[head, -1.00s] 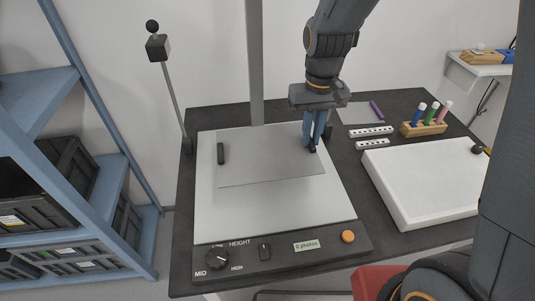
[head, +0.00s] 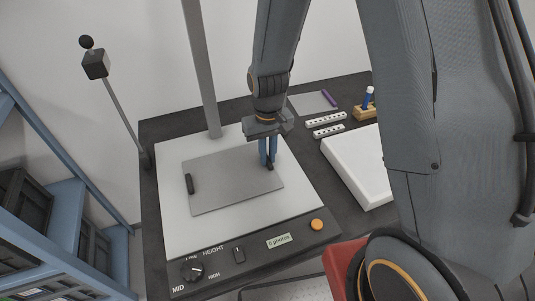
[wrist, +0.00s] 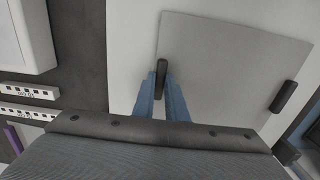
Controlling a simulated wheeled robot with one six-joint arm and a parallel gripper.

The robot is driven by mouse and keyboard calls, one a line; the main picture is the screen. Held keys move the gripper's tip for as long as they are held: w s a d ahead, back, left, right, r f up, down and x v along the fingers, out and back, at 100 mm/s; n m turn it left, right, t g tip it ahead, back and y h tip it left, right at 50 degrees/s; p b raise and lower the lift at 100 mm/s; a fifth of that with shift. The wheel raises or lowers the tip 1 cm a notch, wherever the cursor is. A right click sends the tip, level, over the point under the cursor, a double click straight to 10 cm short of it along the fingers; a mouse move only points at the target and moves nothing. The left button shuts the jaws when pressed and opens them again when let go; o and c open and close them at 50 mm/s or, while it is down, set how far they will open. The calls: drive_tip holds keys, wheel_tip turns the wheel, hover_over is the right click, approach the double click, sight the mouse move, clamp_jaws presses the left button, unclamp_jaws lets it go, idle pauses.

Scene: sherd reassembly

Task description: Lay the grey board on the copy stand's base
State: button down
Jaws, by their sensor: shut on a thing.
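The grey board (head: 230,190) is a flat sheet with a small black handle at each of two opposite ends. It lies level over the pale base (head: 182,232) of the copy stand, within its edges. I cannot tell whether it touches the base or is just above it. My gripper (head: 269,164) points down and is shut on the handle at the board's right end. In the wrist view the fingers (wrist: 162,92) pinch that black handle (wrist: 161,70), and the board (wrist: 225,75) spreads to the right. The other handle (wrist: 283,96) is free.
The stand's column (head: 202,75) rises behind the base, and a lamp (head: 96,65) stands at left. The front panel has a knob (head: 192,271) and an orange button (head: 317,225).

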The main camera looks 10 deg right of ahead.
drive_tip(key=c, duration=1.8)
unclamp_jaws()
drive_tip(key=shift+f, duration=0.1)
drive_tip(key=shift+o, duration=0.2)
wheel_tip(320, 180, up, 12)
drive_tip(key=b, duration=0.2)
drive_tip(key=s+d+m, duration=0.2)
drive_tip(key=s+d, duration=0.7)
drive_tip(key=s, duration=0.3)
drive_tip(key=shift+d+t, duration=0.3)
drive_tip(key=shift+d, duration=0.1)
